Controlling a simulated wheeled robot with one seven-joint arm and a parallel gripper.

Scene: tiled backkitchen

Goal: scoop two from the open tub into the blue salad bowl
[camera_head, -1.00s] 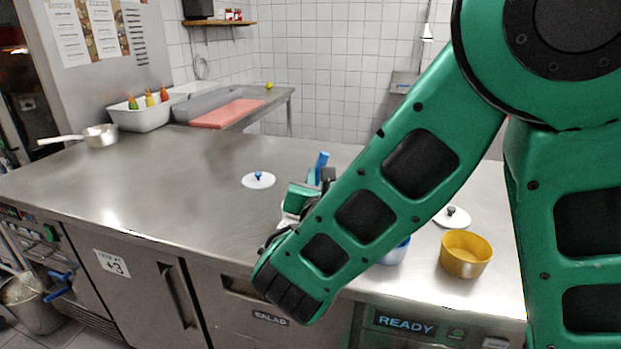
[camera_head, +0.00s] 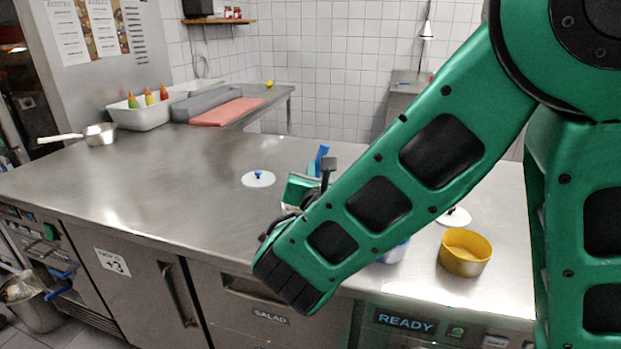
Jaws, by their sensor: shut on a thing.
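My gripper (camera_head: 314,178) shows only in part behind my green forearm. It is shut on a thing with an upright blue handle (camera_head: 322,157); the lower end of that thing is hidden. A blue bowl (camera_head: 396,253) stands near the counter's front edge, mostly covered by my forearm, so its contents cannot be seen. To its right is an open yellow round container (camera_head: 466,253) with a tan-yellow inside. A sliver of something pale (camera_head: 287,207) shows just below the gripper; I cannot tell whether it is a tub.
Another white lid (camera_head: 455,218) lies behind the yellow container. A saucepan (camera_head: 99,134), a white bin with bottles (camera_head: 143,115) and a red board (camera_head: 227,112) are farther back. The counter's left middle is clear.

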